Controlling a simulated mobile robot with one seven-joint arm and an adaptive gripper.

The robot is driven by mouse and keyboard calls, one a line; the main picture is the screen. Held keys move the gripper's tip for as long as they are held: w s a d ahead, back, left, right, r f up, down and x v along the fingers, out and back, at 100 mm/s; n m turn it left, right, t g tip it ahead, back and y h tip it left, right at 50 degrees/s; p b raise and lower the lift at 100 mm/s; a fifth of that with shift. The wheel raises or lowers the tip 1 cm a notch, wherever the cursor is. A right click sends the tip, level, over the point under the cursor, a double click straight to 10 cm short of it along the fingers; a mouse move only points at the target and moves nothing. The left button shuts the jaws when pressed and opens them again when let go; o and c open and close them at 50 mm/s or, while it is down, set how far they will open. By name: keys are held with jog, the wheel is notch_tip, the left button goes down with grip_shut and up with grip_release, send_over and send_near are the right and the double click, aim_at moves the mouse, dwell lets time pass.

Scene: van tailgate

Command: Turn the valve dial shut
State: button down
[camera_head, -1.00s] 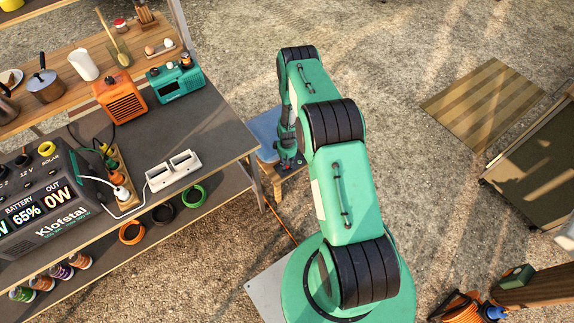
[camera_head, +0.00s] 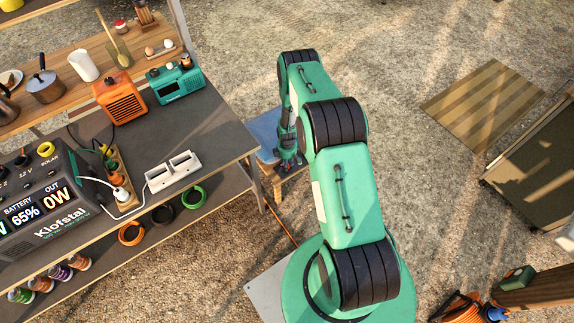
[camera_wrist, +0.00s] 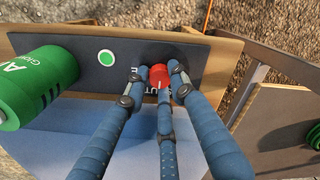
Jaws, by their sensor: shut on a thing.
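The red valve dial (camera_wrist: 158,72) sits on a dark panel (camera_wrist: 88,72) in the wrist view. My gripper (camera_wrist: 157,84) has its blue fingers closed around the dial, one on each side and one across its near side. White lettering on the panel beside the dial is mostly hidden by the fingers. A round green mark with a pale rim (camera_wrist: 105,57) is left of the dial. In the head view my gripper (camera_head: 289,160) is low at the blue-topped stool (camera_head: 266,128); the dial is hidden there.
A green cylinder (camera_wrist: 40,82) lies close left of the panel in the wrist view. Open gravel (camera_head: 400,60) is to the right.

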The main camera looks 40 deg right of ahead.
dwell(0.3)
jog(key=c, duration=1.5)
grip_release()
jog(key=shift+o, duration=0.2)
jog(key=shift+r, duration=0.1)
notch_tip(320, 180, up, 12)
